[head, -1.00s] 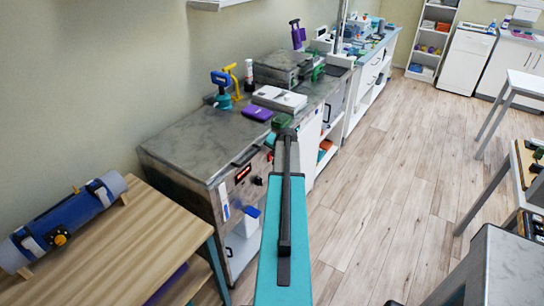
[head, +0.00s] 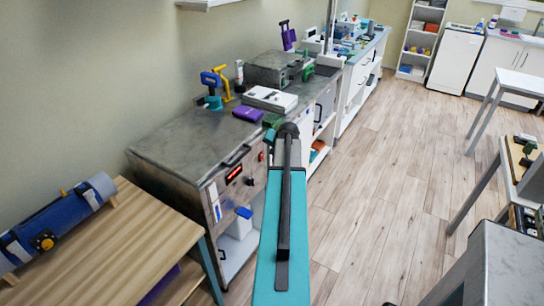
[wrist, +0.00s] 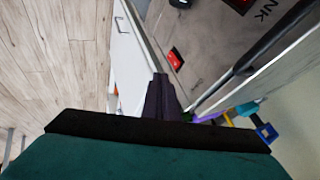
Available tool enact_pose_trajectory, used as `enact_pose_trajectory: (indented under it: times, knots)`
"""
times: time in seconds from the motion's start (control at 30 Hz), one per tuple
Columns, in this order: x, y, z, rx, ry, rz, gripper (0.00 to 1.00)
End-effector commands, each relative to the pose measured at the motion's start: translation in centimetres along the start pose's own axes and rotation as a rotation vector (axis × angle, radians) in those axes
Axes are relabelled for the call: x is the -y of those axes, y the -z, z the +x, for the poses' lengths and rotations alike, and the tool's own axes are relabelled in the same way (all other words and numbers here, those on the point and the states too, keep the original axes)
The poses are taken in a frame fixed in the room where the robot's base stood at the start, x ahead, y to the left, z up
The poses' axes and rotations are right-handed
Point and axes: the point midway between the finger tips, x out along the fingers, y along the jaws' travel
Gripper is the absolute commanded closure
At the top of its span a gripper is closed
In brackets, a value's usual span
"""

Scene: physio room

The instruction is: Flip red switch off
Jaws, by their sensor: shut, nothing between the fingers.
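The red switch (wrist: 175,59) sits in a dark frame on the grey front panel of the metal cabinet, seen in the wrist view. My gripper (wrist: 160,78) shows as dark fingers, shut and empty, at the lower middle of that view. The switch is beyond the fingertips and a little to their right in the picture, with a visible gap. In the head view, my arm covers part of the cabinet front (head: 205,185), and I cannot make out the switch clearly there.
The cabinet front also has a red-lit display (head: 234,172) and a dark bar handle (head: 237,156). A wooden table (head: 110,245) with a blue cylinder (head: 60,225) stands at the left. A purple item (head: 248,113) lies on the cabinet top. The floor (head: 390,190) at right is clear.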

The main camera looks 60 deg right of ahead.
Motion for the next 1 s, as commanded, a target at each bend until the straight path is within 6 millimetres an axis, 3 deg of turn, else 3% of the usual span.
enact_pose_trajectory:
  times: [0.3, 0.5, 1.0]
  knots:
    - [0.8, 0.0, -3.7, -0.001, 0.001, -0.001, 1.0]
    - [1.2, 0.1, -5.2, 0.0, 0.001, -0.001, 1.0]
    - [1.4, 0.1, -5.6, 0.002, 0.001, -0.002, 1.0]
